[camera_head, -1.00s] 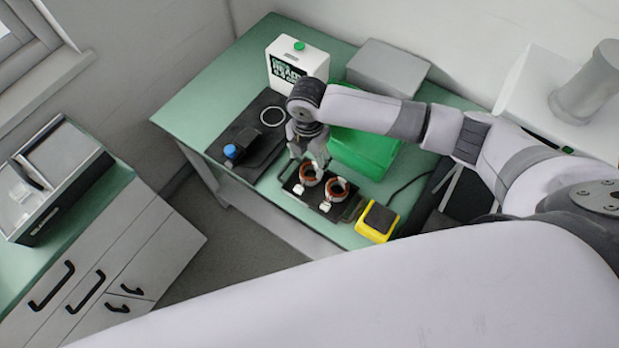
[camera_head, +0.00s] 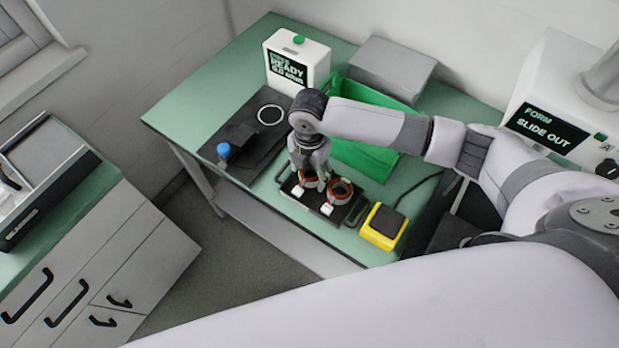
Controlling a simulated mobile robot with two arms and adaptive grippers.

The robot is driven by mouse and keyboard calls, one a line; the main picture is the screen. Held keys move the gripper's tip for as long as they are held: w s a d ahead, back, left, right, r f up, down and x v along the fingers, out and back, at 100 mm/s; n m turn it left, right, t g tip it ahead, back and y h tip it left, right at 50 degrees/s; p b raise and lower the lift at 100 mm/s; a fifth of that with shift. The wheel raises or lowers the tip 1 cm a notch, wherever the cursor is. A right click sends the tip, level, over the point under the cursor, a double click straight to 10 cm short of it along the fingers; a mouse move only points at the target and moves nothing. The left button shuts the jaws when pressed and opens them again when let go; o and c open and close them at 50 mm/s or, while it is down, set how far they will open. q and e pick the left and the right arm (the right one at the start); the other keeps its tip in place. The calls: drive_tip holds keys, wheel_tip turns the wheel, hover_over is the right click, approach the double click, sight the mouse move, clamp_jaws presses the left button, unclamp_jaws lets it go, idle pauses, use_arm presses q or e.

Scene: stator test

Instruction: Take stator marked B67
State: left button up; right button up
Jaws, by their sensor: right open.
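Two copper-coloured stators with white tags sit side by side on a dark tray (camera_head: 350,219) on the green table. The left stator (camera_head: 309,181) is partly hidden under my right gripper. The right stator (camera_head: 340,191) is clear of it. No B67 marking is legible on either one. My right gripper (camera_head: 308,172) points down, open, with its fingertips at the left stator; whether they touch it I cannot tell. My left gripper is not in view.
A green bin (camera_head: 362,155) stands behind the tray, a yellow box with a dark top (camera_head: 383,226) at its right. A white READY device (camera_head: 296,62) and a black mat (camera_head: 247,136) with a ring (camera_head: 270,114) and blue-capped item (camera_head: 224,151) are farther left.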

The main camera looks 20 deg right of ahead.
drive_tip(key=shift+r, duration=0.1)
drive_tip(key=c, duration=1.2)
